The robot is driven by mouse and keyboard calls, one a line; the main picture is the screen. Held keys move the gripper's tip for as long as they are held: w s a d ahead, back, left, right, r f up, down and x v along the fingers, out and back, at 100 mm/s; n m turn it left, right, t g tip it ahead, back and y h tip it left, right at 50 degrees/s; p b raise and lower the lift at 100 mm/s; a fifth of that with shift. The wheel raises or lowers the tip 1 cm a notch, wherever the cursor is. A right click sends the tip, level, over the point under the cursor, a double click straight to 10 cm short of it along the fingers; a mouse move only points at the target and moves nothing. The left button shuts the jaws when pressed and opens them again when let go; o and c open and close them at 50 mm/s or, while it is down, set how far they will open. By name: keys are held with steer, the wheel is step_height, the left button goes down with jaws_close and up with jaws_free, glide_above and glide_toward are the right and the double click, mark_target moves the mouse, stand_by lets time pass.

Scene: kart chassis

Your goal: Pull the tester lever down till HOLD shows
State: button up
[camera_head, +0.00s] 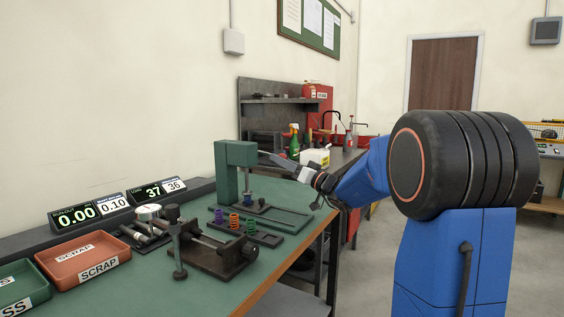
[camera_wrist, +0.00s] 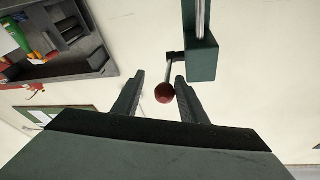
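The tester (camera_head: 223,170) is a green press-like frame on the bench, left of my gripper in the head view. Part of its green body (camera_wrist: 201,60) shows at the top right of the wrist view. Its lever is a thin rod ending in a dark red ball knob (camera_wrist: 164,93). My gripper (camera_wrist: 160,76) is open, with one finger on each side of the knob. A gap shows at the left finger; contact at the right finger cannot be told. In the head view my gripper (camera_head: 305,174) is beside the tester's upper part and the knob cannot be made out. No HOLD is readable.
Coloured springs stand in a dark rack (camera_head: 243,231) before the tester. A dark fixture (camera_head: 215,255) and a red SCRAP tray (camera_head: 85,257) are further left. Displays (camera_head: 78,213) along the wall read 0.00, 0.10, 37 and 36. A spray bottle (camera_head: 294,142) stands behind.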

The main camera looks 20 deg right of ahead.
steer(key=shift+a+r, duration=0.1)
steer(key=shift+s, duration=0.1)
steer(key=shift+s, duration=0.25)
steer(key=v, duration=1.7)
steer(key=shift+w, duration=0.2)
